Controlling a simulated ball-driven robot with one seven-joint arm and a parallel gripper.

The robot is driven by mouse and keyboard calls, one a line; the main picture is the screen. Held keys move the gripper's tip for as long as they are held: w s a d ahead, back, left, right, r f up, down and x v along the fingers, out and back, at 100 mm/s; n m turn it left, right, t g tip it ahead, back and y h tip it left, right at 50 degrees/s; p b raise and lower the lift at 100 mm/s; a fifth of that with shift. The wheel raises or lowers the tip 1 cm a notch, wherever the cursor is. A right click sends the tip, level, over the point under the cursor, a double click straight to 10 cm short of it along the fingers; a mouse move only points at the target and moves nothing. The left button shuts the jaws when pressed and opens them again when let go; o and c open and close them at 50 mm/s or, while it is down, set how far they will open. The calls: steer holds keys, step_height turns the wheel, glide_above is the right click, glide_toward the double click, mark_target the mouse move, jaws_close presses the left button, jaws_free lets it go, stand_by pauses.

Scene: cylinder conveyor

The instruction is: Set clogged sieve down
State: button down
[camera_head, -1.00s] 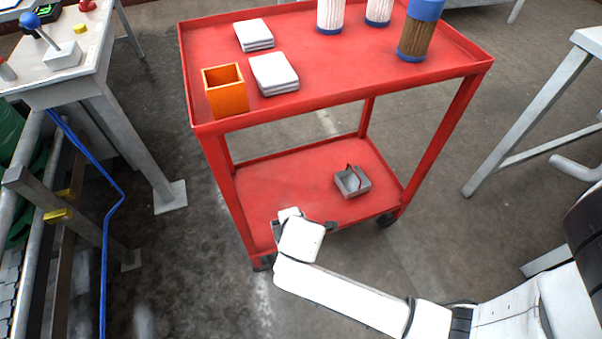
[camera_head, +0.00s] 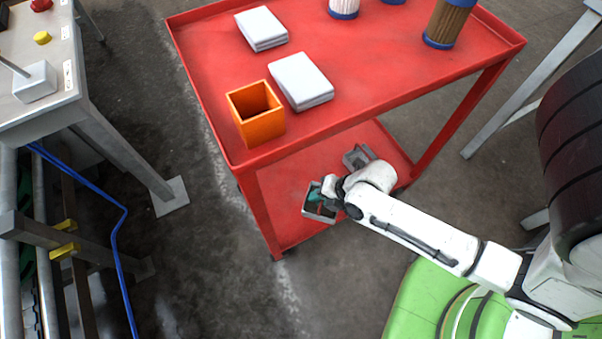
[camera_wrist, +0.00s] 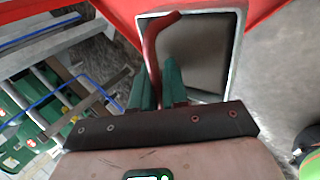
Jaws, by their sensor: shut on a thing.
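My gripper (camera_head: 317,194) is shut on the red handle of a square grey sieve (camera_head: 319,214), near the front edge of the cart's lower shelf. In the wrist view the green fingers (camera_wrist: 159,75) close around the red handle (camera_wrist: 153,55). The held sieve (camera_wrist: 205,55) shows a pale rim and a dull grey-brown inside there. I cannot tell whether its underside touches the shelf. A second grey sieve (camera_head: 357,155) sits farther back on the lower shelf, partly hidden by my wrist.
The red cart's upper shelf (camera_head: 385,75) overhangs the lower shelf (camera_head: 285,185). On top are an orange open box (camera_head: 257,120), white stacked pads (camera_head: 302,82) and a brown filter cylinder (camera_head: 450,22). A grey table (camera_head: 25,110) and blue cable (camera_head: 115,235) stand left.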

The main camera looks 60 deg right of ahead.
steer(key=shift+w+d+f+b, duration=0.6)
steer(key=shift+w+f+b, duration=0.4)
steer(key=shift+w+f, duration=0.85)
steer(key=shift+w+d+f+b, duration=0.65)
steer(key=shift+w+f+b, duration=0.4)
steer(key=shift+w+f, duration=0.75)
steer(key=shift+w+d+f+b, duration=0.6)
steer(key=shift+w+f+b, duration=0.65)
steer(key=shift+f, duration=0.9)
steer(key=shift+w, duration=0.2)
steer(key=shift+f, duration=0.2)
steer(key=c, duration=1.1)
jaws_free()
steer(key=shift+c, duration=0.2)
steer(key=shift+r, duration=0.1)
